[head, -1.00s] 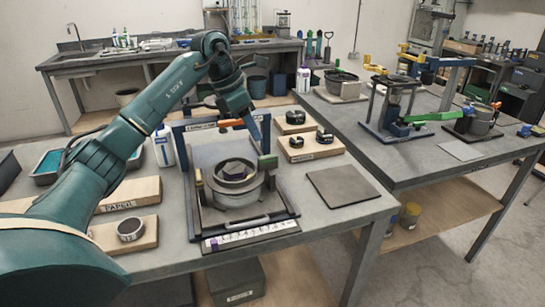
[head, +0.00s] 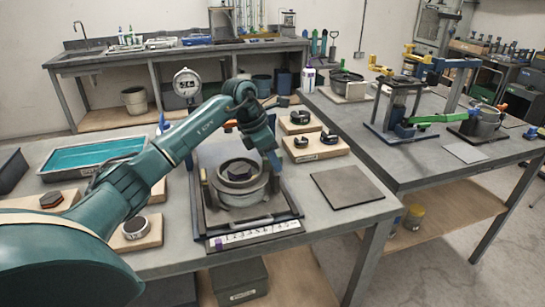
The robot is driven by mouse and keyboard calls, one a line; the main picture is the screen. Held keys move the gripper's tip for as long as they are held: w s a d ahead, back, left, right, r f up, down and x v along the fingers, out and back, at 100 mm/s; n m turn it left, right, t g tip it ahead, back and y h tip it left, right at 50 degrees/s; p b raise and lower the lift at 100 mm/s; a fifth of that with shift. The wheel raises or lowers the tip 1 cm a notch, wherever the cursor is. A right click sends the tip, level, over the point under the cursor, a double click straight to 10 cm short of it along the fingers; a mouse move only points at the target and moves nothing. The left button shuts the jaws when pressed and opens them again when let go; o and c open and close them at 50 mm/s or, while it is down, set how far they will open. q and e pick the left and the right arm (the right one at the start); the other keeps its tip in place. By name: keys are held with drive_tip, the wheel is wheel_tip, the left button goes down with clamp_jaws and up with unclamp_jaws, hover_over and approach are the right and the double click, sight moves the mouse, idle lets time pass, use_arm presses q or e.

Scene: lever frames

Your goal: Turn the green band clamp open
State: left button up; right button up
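A bright green bar (head: 437,118) lies level on the right-hand table, between a blue-based stand and a grey pot (head: 487,123) with an orange piece on its side. On the near table a round grey pot (head: 240,191) stands in a dark-framed tray (head: 251,235). I cannot tell which fitting is the band clamp; no clear green band shows on the near pot. My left gripper (head: 275,162) points down at the near pot's right rear edge, partly hiding it. Contact and finger opening are too small to tell. My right gripper is not in view.
A teal-filled basin (head: 92,154) and a dial gauge (head: 187,83) are at the left. A floor gap separates the tables at the front.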

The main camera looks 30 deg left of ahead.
use_arm(q)
clamp_jaws()
drive_tip(key=shift+n, duration=0.3)
drive_tip(key=shift+r+n+y+p, duration=0.1)
drive_tip(key=shift+n+y+p, duration=0.35)
drive_tip(key=shift+n, duration=0.55)
drive_tip(key=n+t+y, duration=0.1)
drive_tip(key=n, duration=0.2)
drive_tip(key=shift+d+n, duration=0.1)
drive_tip(key=shift+n, duration=0.2)
drive_tip(key=n+y, duration=0.1)
drive_tip(key=n, duration=0.2)
drive_tip(key=n+y, duration=0.2)
drive_tip(key=n, duration=0.1)
drive_tip(key=shift+d, duration=0.1)
drive_tip(key=n, duration=0.2)
drive_tip(key=shift+n+g+y+b, duration=0.35)
drive_tip(key=shift+n+g+b, duration=0.05)
drive_tip(key=shift+n+g+y, duration=0.4)
drive_tip(key=shift+n, duration=1)
